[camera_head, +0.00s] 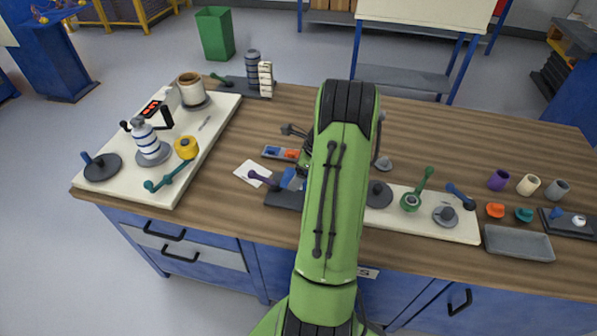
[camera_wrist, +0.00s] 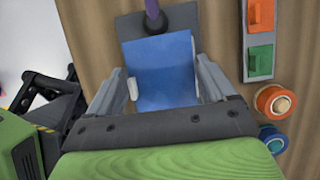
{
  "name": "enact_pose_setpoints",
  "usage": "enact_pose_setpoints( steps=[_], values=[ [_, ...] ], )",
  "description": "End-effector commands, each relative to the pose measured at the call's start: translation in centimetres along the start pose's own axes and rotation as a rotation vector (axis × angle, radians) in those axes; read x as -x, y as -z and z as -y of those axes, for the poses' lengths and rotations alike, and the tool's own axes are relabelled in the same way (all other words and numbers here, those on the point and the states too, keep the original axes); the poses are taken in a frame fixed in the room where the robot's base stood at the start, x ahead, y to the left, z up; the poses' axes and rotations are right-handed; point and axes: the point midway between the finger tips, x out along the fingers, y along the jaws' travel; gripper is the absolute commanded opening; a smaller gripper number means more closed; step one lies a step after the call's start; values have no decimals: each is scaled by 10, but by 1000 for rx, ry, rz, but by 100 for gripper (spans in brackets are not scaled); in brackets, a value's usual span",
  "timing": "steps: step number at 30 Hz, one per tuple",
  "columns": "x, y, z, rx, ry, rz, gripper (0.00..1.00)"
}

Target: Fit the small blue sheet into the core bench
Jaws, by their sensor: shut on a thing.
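The small blue sheet (camera_wrist: 160,60) sits between the two fingers of my gripper (camera_wrist: 164,88) in the wrist view, held by its side edges. It also shows in the head view (camera_head: 293,178), just left of my green arm. A dark grey base (camera_wrist: 130,26) with a purple rod (camera_wrist: 153,12) lies just beyond the sheet; it looks like the core bench. In the head view, this base (camera_head: 283,200) is partly covered by my arm. I cannot tell whether the sheet touches it. My fingers are hidden behind my arm in the head view.
A switch strip with orange and green blocks (camera_wrist: 261,58) lies right of the sheet. Orange and blue round knobs (camera_wrist: 274,102) are near my gripper's right side. A white board (camera_head: 200,150) with rollers stands left. A pale board (camera_head: 466,228) and grey tray (camera_head: 518,244) lie right.

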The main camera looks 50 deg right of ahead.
Motion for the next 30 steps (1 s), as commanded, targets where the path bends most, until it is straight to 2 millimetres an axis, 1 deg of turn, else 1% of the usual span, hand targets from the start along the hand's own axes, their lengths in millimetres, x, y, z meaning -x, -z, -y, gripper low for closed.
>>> enact_pose_setpoints(
  steps=[1,12,15,19,30],
  values=[
    [-8,3,0,1,0,0,55],
    [-39,16,0,1,0,0,55],
    [-44,18,0,0,-2,0,55],
    [-49,20,0,1,-1,0,55],
    [-50,21,-1,-2,-4,-2,55]
  ],
)
